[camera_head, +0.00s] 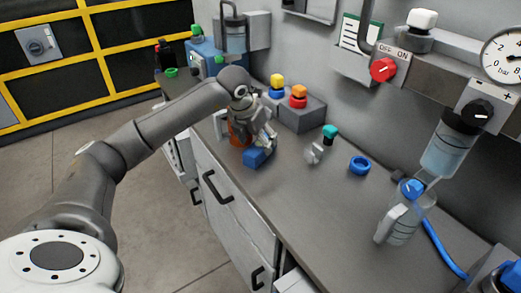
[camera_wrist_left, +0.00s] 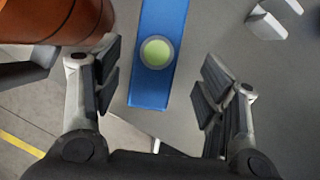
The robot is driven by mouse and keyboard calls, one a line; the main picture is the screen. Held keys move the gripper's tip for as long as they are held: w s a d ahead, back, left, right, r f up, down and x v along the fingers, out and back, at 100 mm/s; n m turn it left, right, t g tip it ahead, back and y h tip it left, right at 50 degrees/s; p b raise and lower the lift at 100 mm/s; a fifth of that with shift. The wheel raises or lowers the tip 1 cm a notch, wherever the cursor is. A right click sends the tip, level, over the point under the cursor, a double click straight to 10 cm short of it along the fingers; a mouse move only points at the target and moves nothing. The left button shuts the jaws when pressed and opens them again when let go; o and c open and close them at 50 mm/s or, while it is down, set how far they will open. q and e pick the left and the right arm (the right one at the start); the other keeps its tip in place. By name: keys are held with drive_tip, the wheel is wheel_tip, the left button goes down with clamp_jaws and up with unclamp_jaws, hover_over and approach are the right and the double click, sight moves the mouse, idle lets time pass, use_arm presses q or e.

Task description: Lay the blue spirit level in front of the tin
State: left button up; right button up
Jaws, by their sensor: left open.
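The blue spirit level (camera_head: 257,157) lies on the grey counter near its front edge. In the left wrist view the spirit level (camera_wrist_left: 152,88) runs away from me, with a round green vial. The tin (camera_head: 237,131), orange-brown, stands close by, partly hidden behind my left gripper (camera_head: 262,140). In the left wrist view the tin (camera_wrist_left: 58,18) is at upper left, beside the left finger. My left gripper is open above the level, one finger on each side, with gaps on both sides. My right gripper is in neither view.
A grey box (camera_head: 303,116) with coloured knobs stands behind.

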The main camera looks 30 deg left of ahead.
sight(260, 144)
use_arm(q)
drive_tip(key=shift+w+f, duration=0.15)
drive_tip(key=shift+f, duration=0.2)
drive_tip(key=x, duration=0.3)
drive_tip(key=p+x, duration=0.1)
drive_tip(key=shift+w+a+f, duration=0.2)
drive_tip(key=shift+w+a, duration=0.05)
drive_tip(key=shift+a, duration=0.05)
drive_tip(key=shift+r, duration=0.1)
drive_tip(key=c, duration=1.4)
drive_tip(key=shift+o, duration=0.2)
drive_tip(key=shift+r, duration=0.1)
